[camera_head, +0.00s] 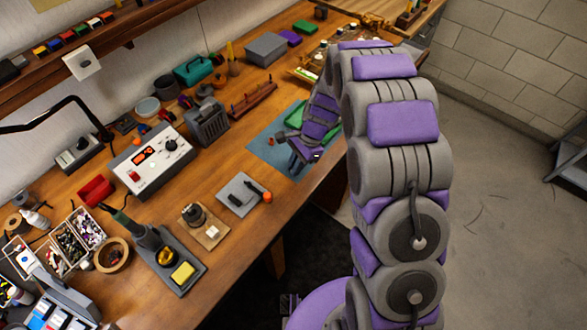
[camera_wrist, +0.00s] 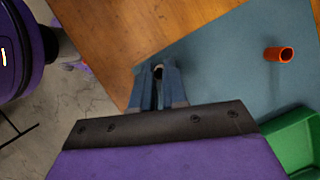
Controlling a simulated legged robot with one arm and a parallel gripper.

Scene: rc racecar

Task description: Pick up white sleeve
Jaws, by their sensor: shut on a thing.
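My gripper (camera_wrist: 158,84) points away from the wrist camera, over the edge of the blue mat (camera_wrist: 215,50). Its two fingers are shut on a small tube-like thing (camera_wrist: 158,70) with a pale rim and dark opening, which I take to be the white sleeve. The fingers hide most of it. In the head view my gripper (camera_head: 303,157) is above the mat's near edge; the sleeve is too small there to make out surely. An orange sleeve (camera_wrist: 284,54) lies on the mat to the right, apart from my gripper.
A green tray (camera_wrist: 293,140) stands on the mat at the lower right of the wrist view.

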